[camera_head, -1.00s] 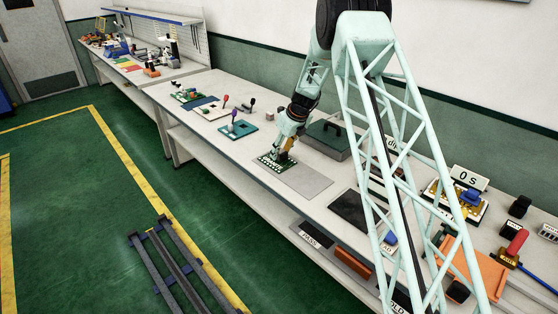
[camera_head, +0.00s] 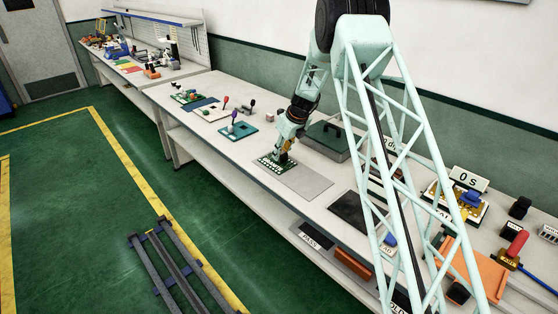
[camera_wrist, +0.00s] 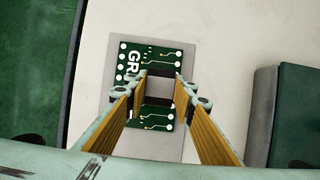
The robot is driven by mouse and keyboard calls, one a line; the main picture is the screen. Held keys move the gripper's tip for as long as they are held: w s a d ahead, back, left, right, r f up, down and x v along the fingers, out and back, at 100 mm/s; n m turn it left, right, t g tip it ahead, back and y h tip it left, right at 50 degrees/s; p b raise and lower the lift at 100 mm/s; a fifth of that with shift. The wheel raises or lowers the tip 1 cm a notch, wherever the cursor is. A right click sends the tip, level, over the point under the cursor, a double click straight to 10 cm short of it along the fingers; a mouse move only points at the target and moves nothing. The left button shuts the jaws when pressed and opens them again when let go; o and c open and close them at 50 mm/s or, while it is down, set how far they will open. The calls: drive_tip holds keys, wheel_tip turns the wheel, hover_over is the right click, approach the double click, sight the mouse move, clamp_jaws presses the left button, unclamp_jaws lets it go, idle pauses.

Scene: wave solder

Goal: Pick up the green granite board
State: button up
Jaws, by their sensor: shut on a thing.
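In the wrist view the board (camera_wrist: 150,55) shows the letters "GR", white pads and gold traces; the rest of the word is hidden by a finger. My gripper (camera_head: 283,158) points down over the board. In the wrist view my gripper's yellow-padded fingers (camera_wrist: 162,92) are shut on the board's middle part. I cannot tell whether the board is clear of the surface.
The grey mat (camera_head: 308,183) has bare room to the right of the board. A teal fixture (camera_head: 238,131) is to the left, and a dark plate (camera_head: 352,213) is to the right.

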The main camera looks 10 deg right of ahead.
drive_tip(key=shift+r, duration=0.2)
drive_tip(key=shift+r+p, duration=0.6)
drive_tip(key=shift+r, duration=1.05)
drive_tip(key=s+d, duration=0.1)
drive_tip(key=s, duration=0.4)
drive_tip(key=s+d+r, duration=0.1)
drive_tip(key=s, duration=0.4)
drive_tip(key=s+d, duration=0.1)
drive_tip(key=s, duration=0.4)
drive_tip(key=shift+s+d+r, duration=0.15)
drive_tip(key=shift+s+d, duration=0.05)
drive_tip(key=shift+s, duration=0.1)
drive_tip(key=shift+p, duration=0.3)
